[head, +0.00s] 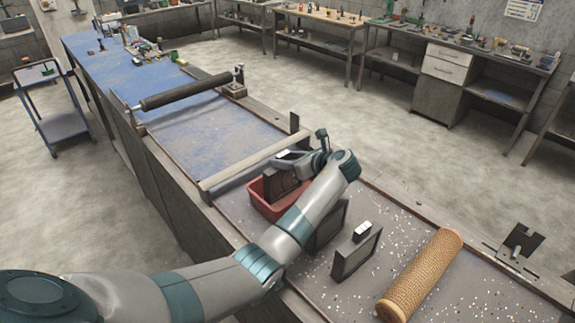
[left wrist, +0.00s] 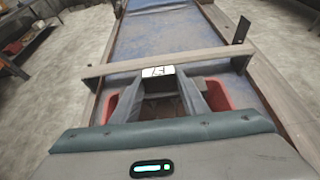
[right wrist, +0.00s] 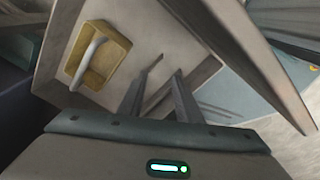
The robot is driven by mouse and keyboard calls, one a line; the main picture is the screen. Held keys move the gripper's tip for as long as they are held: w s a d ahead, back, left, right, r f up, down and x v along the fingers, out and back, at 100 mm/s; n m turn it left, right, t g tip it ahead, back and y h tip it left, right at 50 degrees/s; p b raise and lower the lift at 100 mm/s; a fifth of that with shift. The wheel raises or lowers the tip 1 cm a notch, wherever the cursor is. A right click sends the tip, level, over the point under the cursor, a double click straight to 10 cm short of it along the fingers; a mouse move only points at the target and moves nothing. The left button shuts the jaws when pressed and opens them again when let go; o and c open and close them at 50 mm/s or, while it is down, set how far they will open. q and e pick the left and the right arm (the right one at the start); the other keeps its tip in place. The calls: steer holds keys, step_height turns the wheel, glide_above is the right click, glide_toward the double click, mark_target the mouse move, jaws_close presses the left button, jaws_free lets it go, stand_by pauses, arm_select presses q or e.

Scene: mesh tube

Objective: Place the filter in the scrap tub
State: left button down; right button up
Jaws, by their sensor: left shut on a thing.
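My left gripper (head: 291,160) is shut on the filter (head: 281,184), a dark box-like panel with a white label on top. The filter is upright inside or just above the red scrap tub (head: 264,208); I cannot tell whether it touches the tub's floor. In the left wrist view the filter (left wrist: 160,84) is between the fingers, with red tub walls (left wrist: 219,95) beyond on both sides. My right gripper (right wrist: 166,70) shows only in the right wrist view, with its fingers apart and nothing between them.
A tan mesh tube (head: 422,275) lies farther right among white bits. A wooden bar (head: 252,163) crosses behind the tub.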

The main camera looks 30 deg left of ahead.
steer(key=shift+f, duration=0.15)
arm_select(q)
steer(key=c, duration=1)
jaws_free()
steer(key=shift+f, duration=0.2)
steer(key=shift+c, duration=0.2)
arm_select(e)
steer(key=shift+d, duration=0.1)
arm_select(q)
steer(key=shift+r, duration=0.15)
arm_select(e)
steer(key=shift+f, duration=0.1)
steer(key=shift+f+b, duration=0.25)
steer(key=shift+b, duration=0.05)
step_height(320, 180, down, 3)
steer(key=b, duration=0.3)
steer(key=shift+r, duration=0.1)
arm_select(q)
steer(key=v, duration=1.2)
